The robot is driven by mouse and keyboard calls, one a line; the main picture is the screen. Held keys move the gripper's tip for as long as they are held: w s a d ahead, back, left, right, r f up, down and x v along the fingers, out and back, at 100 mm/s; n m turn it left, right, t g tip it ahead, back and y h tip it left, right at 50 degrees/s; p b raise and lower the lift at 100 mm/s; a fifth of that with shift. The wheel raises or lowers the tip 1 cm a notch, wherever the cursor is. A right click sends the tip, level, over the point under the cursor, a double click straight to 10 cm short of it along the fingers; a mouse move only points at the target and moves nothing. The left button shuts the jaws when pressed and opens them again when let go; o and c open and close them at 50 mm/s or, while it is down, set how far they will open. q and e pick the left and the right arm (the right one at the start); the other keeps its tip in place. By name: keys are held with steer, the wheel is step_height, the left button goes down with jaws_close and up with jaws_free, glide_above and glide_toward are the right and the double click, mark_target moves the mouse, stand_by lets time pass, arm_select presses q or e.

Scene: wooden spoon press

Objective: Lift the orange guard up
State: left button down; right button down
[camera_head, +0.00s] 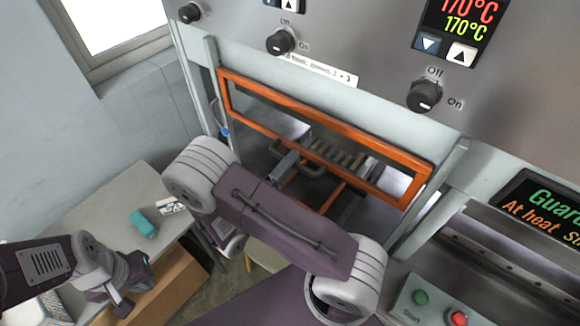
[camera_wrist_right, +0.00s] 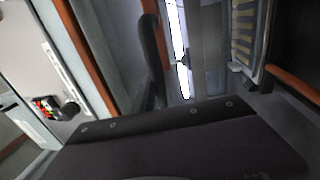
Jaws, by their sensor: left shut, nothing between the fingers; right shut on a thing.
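The orange guard (camera_head: 330,125) is a rectangular frame across the press opening in the head view. Two orange bars also show in the right wrist view, one at the left (camera_wrist_right: 88,60) and one at the right. In the right wrist view a dark finger (camera_wrist_right: 153,60) stands upright beside a bright strip. My left gripper (camera_head: 128,296) is shut and empty at the lower left, well away from the guard.
A grey table (camera_head: 95,205) at the left holds a teal block (camera_head: 143,223) and a small white item. A cardboard box (camera_head: 175,280) stands below it. Knobs (camera_head: 424,97) and a display are above the guard. Green and red buttons (camera_head: 420,298) are at the lower right.

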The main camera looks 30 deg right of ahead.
mark_target(303, 129)
step_height(303, 129, up, 7)
steer(key=p, duration=0.3)
steer(key=shift+r, duration=0.15)
steer(key=c, duration=1.4)
jaws_free()
steer(key=shift+o, duration=0.2)
